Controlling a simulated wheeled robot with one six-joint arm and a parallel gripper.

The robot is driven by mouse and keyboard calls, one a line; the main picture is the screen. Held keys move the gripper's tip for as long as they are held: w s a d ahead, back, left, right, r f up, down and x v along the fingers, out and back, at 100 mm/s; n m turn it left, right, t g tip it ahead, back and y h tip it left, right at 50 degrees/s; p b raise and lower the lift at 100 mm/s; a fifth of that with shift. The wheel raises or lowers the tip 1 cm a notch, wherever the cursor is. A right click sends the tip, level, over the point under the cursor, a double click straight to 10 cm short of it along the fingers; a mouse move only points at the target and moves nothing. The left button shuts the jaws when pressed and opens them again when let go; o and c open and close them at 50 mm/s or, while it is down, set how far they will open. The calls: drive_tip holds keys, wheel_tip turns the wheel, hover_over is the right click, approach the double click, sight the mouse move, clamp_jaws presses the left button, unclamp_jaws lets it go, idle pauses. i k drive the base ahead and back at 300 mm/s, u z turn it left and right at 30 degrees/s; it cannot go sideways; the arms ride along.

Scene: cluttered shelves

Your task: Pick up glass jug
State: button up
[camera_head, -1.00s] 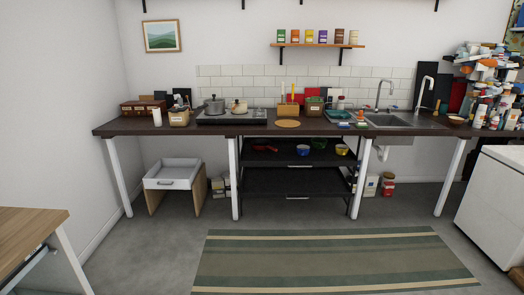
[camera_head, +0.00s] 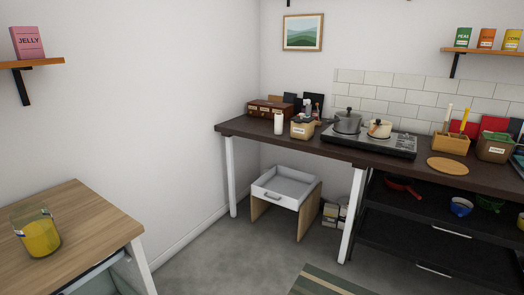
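A clear glass jug (camera_head: 38,234) with yellow contents stands upright on the light wooden table (camera_head: 95,218) at the lower left. A handle cannot be made out clearly. My gripper is not in view, so where it is relative to the jug cannot be seen.
A shelf (camera_head: 38,64) with a pink jelly box (camera_head: 27,42) hangs above the wooden table. A dark counter (camera_head: 330,148) with pots and canisters runs along the back wall. A low white drawer unit (camera_head: 287,186) stands under it. Grey floor (camera_head: 225,255) lies clear between table and counter.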

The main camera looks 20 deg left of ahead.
sight(34, 223)
drive_tip(key=u, duration=0.9)
drive_tip(key=i, duration=0.9)
drive_tip(key=u, duration=1.4)
drive_tip(key=i, duration=0.35)
drive_tip(key=u, duration=0.25)
